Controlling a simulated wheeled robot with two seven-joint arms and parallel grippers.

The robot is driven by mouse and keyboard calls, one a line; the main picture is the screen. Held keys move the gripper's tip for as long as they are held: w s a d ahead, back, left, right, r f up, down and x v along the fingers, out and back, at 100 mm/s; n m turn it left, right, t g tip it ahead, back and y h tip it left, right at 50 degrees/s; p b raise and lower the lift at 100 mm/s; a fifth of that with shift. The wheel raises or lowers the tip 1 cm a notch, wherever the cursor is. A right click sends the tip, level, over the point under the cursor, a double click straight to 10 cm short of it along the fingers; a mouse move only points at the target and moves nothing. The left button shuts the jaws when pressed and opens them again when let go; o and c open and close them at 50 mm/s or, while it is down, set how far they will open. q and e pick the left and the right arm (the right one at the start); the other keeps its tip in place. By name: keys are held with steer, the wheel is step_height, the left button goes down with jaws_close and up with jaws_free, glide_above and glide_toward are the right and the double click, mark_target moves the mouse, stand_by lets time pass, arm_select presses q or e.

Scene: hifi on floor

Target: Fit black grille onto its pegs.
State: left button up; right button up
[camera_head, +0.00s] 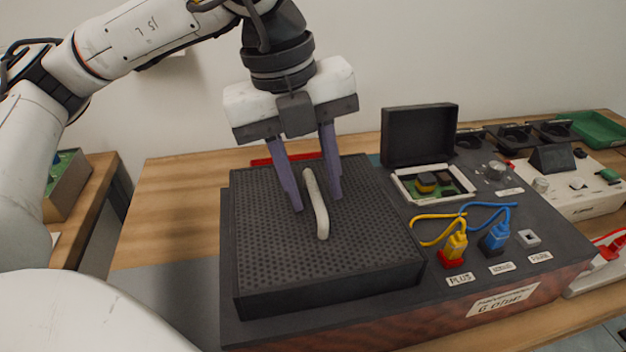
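The black grille (375,235) is a square perforated panel with a pale curved handle (316,205) on its top. It lies on the left part of the dark hifi unit (560,262). The pegs are hidden; I cannot tell whether the grille is seated on them. My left gripper (316,205) points down over the grille, its two purple fingers on either side of the handle. Gaps show between the fingers and the handle, so it looks open. The fingertips are close to the grille's top; contact is unclear. My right gripper is out of view.
Yellow and blue plugs (455,246) with cables stand right of the grille. Behind them are an open compartment (437,184) and a raised black lid (420,135). A red item (285,159) lies behind the grille. A green tray (597,128) is at the far right.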

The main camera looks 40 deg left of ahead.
arm_select(q)
steer(key=shift+r, duration=0.3)
step_height(320, 180, up, 10)
steer(key=s+a, duration=0.1)
steer(key=shift+s+a+f+p, duration=0.15)
steer(key=shift+s+f+p, duration=0.1)
steer(key=shift+p, duration=0.2)
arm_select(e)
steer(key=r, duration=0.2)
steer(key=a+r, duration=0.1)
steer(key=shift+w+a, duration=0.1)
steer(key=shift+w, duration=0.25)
arm_select(q)
steer(key=shift+r, duration=0.1)
step_height(320, 180, up, 8)
steer(key=p, duration=0.7)
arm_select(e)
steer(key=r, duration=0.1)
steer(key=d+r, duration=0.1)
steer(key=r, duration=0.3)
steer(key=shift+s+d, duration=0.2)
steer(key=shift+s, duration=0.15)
